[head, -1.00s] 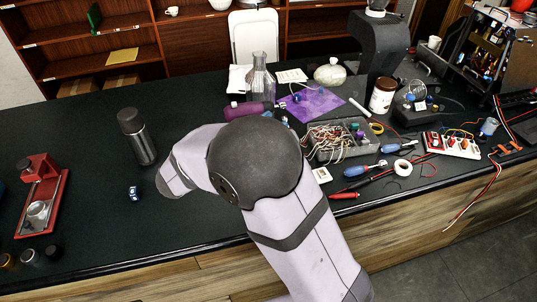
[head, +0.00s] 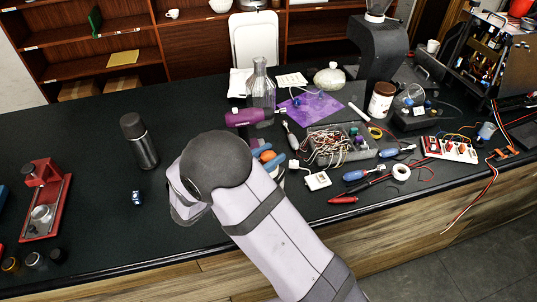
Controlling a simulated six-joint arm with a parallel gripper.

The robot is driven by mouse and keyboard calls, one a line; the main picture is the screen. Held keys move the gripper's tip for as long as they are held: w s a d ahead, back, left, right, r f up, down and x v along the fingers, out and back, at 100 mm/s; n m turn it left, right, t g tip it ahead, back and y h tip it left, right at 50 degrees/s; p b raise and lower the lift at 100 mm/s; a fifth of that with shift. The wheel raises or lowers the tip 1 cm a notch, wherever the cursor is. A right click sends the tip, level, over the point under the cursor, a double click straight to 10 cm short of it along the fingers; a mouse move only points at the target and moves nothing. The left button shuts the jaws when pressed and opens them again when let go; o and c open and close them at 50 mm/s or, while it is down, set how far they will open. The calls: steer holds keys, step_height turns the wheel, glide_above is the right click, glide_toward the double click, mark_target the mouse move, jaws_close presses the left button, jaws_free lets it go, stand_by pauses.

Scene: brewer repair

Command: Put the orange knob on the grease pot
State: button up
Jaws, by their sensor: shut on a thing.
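My arm reaches in from the bottom, and its dark rounded joint and pale links cover the middle of the bench. My gripper is hidden behind these links, so its jaws and anything in them do not show. A small round orange thing (head: 267,156) shows between blue bars just right of the dark joint. I cannot tell whether it is the orange knob. No pot is clearly marked as the grease pot. Several small round pots (head: 34,259) stand at the front left edge.
A dark flask (head: 139,141) and a red stand (head: 46,200) are on the left. A glass flask (head: 261,84), purple tool (head: 249,117), wire-filled tray (head: 336,146) and screwdrivers (head: 360,174) crowd the right. The bench around the small blue item (head: 137,198) is clear.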

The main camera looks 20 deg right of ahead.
steer(key=shift+f, duration=0.25)
steer(key=o, duration=1)
